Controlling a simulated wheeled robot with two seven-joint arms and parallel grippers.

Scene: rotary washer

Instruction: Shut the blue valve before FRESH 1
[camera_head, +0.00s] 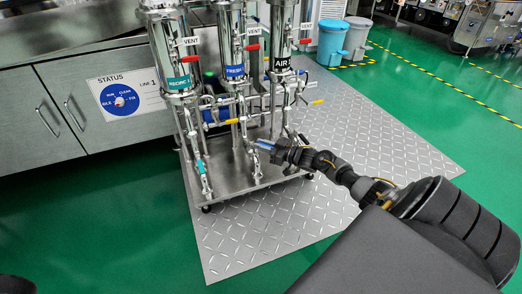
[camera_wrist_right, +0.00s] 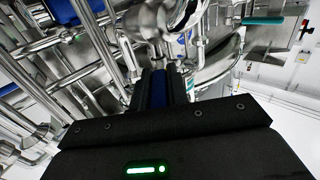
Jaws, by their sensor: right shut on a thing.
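The steel filter column with the blue FRESH label (camera_head: 235,72) stands in the middle of the skid in the head view. My right gripper (camera_head: 270,149) reaches in from the right at the lower piping between the FRESH and AIR columns. It is shut on a blue valve handle (camera_head: 262,143). In the right wrist view the blue handle (camera_wrist_right: 158,88) shows between the dark fingers, with the steel valve body just beyond. The fingers hide much of the handle, so its exact angle is hard to tell. My left gripper is not in view.
Columns labelled RECIRC (camera_head: 178,83) and AIR (camera_head: 282,63) stand either side. Red vent handles (camera_head: 252,47), a yellow handle (camera_head: 317,102) and a teal handle (camera_head: 200,167) sit on the pipes. Dense steel pipes surround my gripper. The tread-plate floor (camera_head: 262,222) in front is clear.

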